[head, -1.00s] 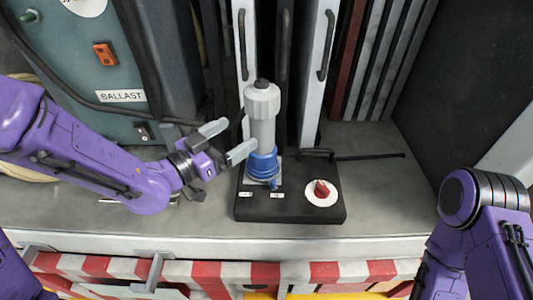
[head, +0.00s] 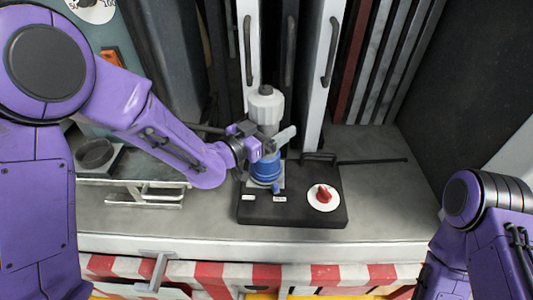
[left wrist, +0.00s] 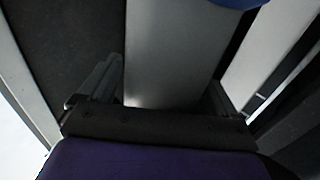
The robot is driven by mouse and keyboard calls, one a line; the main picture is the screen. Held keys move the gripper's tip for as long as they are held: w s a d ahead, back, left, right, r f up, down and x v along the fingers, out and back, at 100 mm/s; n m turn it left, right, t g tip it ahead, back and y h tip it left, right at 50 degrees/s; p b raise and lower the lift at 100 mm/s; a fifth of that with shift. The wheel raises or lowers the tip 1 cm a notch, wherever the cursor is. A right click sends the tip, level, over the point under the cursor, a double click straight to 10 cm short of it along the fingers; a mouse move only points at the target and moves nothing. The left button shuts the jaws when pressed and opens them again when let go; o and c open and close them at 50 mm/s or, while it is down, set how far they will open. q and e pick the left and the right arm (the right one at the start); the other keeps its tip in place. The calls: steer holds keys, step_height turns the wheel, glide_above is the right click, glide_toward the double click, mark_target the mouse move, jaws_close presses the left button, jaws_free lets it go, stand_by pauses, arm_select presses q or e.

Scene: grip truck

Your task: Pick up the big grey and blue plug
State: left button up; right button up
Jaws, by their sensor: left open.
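The big plug (head: 265,104) has a grey body and a blue lower part (head: 265,169). It stands upright on a black base plate (head: 298,210). My left gripper (head: 272,138) is open at the plug's grey body, just above the blue part. In the left wrist view, the grey body (left wrist: 170,50) lies between the two open fingers (left wrist: 162,88), with some of the blue part at the top edge. The fingers partly hide the plug in the head view. My right arm is at the right edge, and its gripper is out of view.
A red knob (head: 323,194) on a white disc sits on the base plate, right of the plug. Tall white panels with handles (head: 329,52) stand close behind. A metal tray-like frame (head: 135,190) lies left.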

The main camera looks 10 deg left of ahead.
arm_select(q)
steer(key=shift+s, duration=0.1)
jaws_close()
steer(key=shift+r, duration=0.1)
steer(key=shift+r, duration=0.1)
